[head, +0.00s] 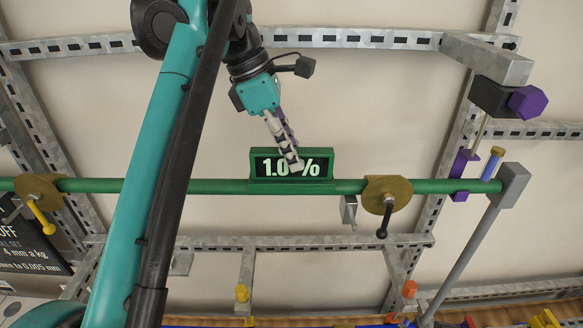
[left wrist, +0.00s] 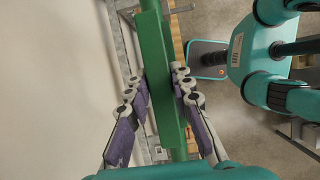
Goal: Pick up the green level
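The green level (head: 258,168) sits on the long green pipe in the middle of the head view, with a dark display reading about "1.0%", partly covered by my finger. In the left wrist view the level (left wrist: 157,70) runs down the middle as a green bar. My left gripper (head: 289,160) reaches it from above in the head view. In the left wrist view its two fingers (left wrist: 156,78) stand on either side of the level, tips very close to it. Gaps show farther back along the fingers; contact at the tips is unclear. My right gripper is not visible.
The green pipe (head: 212,187) runs across between brass-coloured clamps (head: 383,190) with handles. A grey post (head: 468,240) and purple parts (head: 461,168) stand at the right. Slotted metal rails (head: 350,38) frame the wall behind. My own arm crosses the left of the head view.

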